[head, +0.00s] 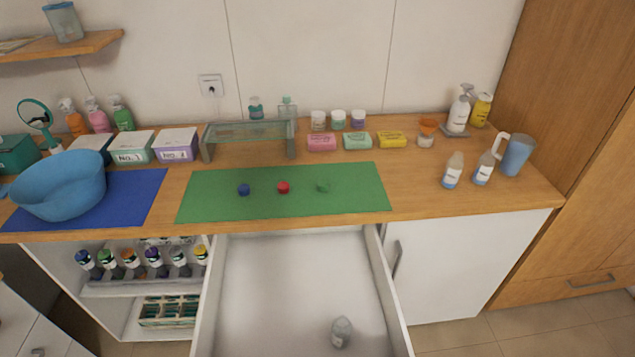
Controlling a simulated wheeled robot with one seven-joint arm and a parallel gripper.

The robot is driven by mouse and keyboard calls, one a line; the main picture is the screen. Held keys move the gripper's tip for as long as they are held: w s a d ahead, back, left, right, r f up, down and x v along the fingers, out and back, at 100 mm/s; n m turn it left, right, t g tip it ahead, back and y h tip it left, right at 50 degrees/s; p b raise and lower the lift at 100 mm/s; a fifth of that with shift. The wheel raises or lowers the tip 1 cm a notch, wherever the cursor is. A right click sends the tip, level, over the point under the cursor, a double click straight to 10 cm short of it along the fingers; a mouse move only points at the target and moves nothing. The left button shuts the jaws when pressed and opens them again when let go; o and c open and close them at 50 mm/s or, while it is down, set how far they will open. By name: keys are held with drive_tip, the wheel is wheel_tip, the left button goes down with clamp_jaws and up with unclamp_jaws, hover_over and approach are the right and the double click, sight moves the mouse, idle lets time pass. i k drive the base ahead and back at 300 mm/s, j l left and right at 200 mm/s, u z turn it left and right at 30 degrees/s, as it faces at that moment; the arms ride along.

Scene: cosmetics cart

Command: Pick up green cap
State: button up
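The green cap (323,186) sits on the green mat (225,207), towards its right side, and its colour nearly blends with the mat. A red cap (283,187) and a blue cap (244,190) sit to its left in a row, apart from one another. Nothing covers the green cap. My gripper does not show in the head view.
Below the counter, a white drawer (290,285) stands open with a small bottle (341,332) inside. Soap bars, including a pink one (321,142), stand behind the mat. A blue basin (60,187) is at left; two bottles and a jug (517,155) are at right.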

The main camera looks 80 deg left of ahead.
sight(323, 185)
drive_tip(key=i+j+u, duration=0.1)
drive_tip(key=i+u, duration=0.2)
drive_tip(key=u, duration=0.15)
drive_tip(key=i+u, duration=0.35)
drive_tip(key=u, duration=0.15)
drive_tip(key=i+l+u, duration=0.2)
drive_tip(key=u, duration=0.25)
drive_tip(key=i+l+u, duration=0.3)
drive_tip(key=u, duration=0.2)
drive_tip(key=i+u, duration=0.15)
drive_tip(key=u, duration=0.3)
drive_tip(key=i+u, duration=0.15)
drive_tip(key=u, duration=0.3)
drive_tip(key=i+u, duration=0.15)
drive_tip(key=u, duration=0.3)
drive_tip(key=i+l+u, duration=0.15)
drive_tip(key=u, duration=0.3)
drive_tip(key=i+l+u, duration=0.1)
drive_tip(key=u, duration=0.4)
drive_tip(key=i+l+u, duration=0.1)
drive_tip(key=u, duration=0.35)
drive_tip(key=i+l+u, duration=0.1)
drive_tip(key=u, duration=0.25)
drive_tip(key=l+u, duration=0.7)
drive_tip(key=i+j, duration=0.05)
